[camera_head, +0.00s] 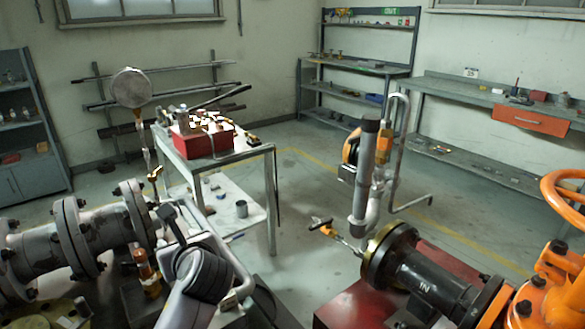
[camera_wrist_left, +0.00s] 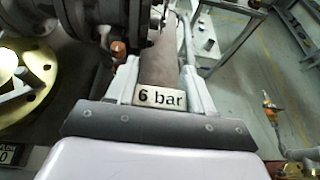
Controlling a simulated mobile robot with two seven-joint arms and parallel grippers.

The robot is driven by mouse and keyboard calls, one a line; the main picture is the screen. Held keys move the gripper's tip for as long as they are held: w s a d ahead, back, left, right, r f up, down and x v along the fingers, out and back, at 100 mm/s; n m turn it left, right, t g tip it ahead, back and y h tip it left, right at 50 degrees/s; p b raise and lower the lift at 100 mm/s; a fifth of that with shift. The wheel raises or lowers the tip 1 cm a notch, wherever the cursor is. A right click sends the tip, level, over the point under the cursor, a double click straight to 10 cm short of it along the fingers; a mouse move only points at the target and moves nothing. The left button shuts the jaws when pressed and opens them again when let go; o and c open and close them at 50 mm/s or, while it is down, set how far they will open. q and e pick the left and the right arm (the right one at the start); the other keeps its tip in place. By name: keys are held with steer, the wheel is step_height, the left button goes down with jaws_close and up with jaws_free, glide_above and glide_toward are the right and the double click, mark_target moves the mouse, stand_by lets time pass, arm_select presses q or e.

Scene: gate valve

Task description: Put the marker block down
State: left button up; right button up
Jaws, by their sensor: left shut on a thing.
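The marker block (camera_wrist_left: 160,97) shows in the left wrist view as a small white label face reading "6 bar". It sits between the two pale fingers of my left gripper (camera_wrist_left: 161,80), which is shut on it. A grey-brown strip runs away beyond the label; I cannot tell whether it is part of the block. In the head view my left arm comes in at the bottom, beside the grey flanged pipe (camera_head: 105,232). The block cannot be made out there, and whether it touches a surface is unclear. My right gripper is in neither view.
A grey metal table (camera_head: 265,149) with a red box (camera_head: 203,142) stands ahead. A black flanged pipe (camera_head: 432,278) and orange valve handwheel (camera_head: 566,190) are at right. A yellowish flange (camera_wrist_left: 40,68) and a dark label plate (camera_wrist_left: 9,155) lie left of the gripper. Floor is open beyond.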

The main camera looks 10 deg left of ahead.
arm_select(q)
steer(key=shift+r, duration=0.15)
steer(key=s+d+f+m+t+h, duration=0.2)
steer(key=s+d+m+t+h, duration=0.2)
steer(key=s+d+m+h, duration=0.4)
steer(key=d+m+h, duration=0.1)
steer(key=d, duration=0.1)
steer(key=shift+s+d+f+h, duration=0.15)
steer(key=shift+d+f+h, duration=0.05)
steer(key=shift+d+h, duration=0.2)
